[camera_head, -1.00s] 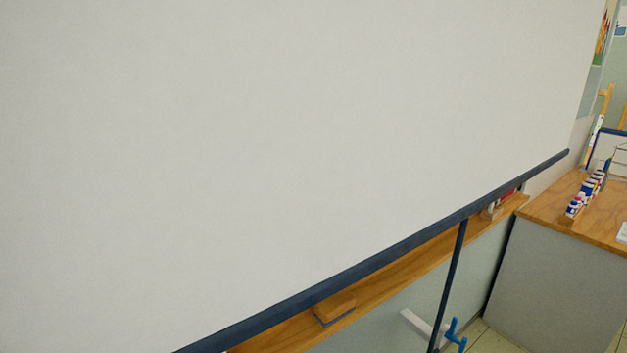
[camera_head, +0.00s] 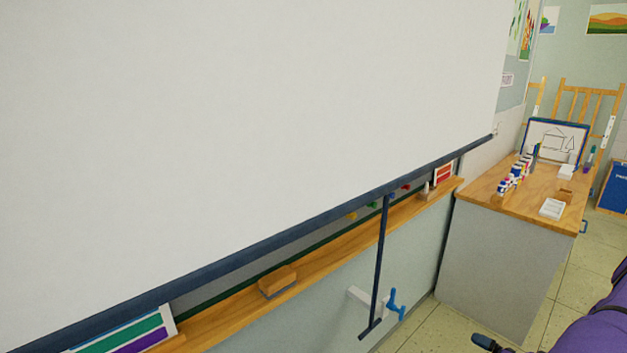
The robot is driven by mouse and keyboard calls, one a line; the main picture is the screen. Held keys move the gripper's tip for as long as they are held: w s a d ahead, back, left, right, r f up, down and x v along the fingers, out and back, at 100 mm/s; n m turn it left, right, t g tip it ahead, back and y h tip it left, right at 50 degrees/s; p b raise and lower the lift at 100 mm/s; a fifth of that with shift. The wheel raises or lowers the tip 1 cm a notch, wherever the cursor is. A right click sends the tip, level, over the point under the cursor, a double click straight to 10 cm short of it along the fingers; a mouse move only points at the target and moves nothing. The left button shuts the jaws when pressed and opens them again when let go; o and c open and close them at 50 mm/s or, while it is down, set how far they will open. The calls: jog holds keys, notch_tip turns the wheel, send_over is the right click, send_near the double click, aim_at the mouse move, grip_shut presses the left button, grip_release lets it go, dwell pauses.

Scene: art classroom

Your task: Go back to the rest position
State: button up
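My gripper is not clearly in view. A purple part (camera_head: 590,325) with a dark piece (camera_head: 488,342) beside it shows at the bottom right corner; I cannot tell what it belongs to. A large white pull-down screen (camera_head: 240,110) with a dark blue bottom bar (camera_head: 250,252) fills the upper left. A dark blue T-shaped pull handle (camera_head: 378,270) hangs from the bar, its lower end near a blue hook (camera_head: 395,304) on the wall.
A wooden ledge (camera_head: 330,255) below the screen carries an eraser block (camera_head: 278,281). A wooden-topped counter (camera_head: 475,191) at right holds several paint bottles (camera_head: 510,181), white trays (camera_head: 552,208) and a framed house drawing (camera_head: 556,143). Tiled floor (camera_head: 562,280) is open in front of it.

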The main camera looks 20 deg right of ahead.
jog(key=w+a+r+n+g+y, duration=0.2)
jog(key=w+r+n+g, duration=0.2)
jog(key=r+n, duration=0.45)
jog(key=w+a+r+n+g+y, duration=0.2)
jog(key=w+r+n+g, duration=0.3)
jog(key=r, duration=0.6)
jog(key=w+a+r+n+g+h, duration=0.1)
jog(key=a+r+n+g, duration=0.2)
jog(key=a+r+n, duration=0.55)
jog(key=w+a+r+n+g+h, duration=0.15)
jog(key=a+r+n+g, duration=0.35)
jog(key=r, duration=0.6)
jog(key=s+a+r+n+t+h, duration=0.2)
jog(key=s+a+r+n+h, duration=0.5)
jog(key=a+r+n, duration=0.6)
jog(key=s+a+r+n+t+h, duration=0.1)
jog(key=s+a+r+n+t, duration=0.1)
jog(key=s+r+n, duration=0.2)
jog(key=s+a+r+n+t+h, duration=0.1)
jog(key=s+r+n, duration=0.3)
jog(key=s, duration=0.5)
jog(key=shift+s+a+n+t, duration=0.4)
jog(key=shift+a+n+t, duration=0.25)
jog(key=shift+n, duration=0.35)
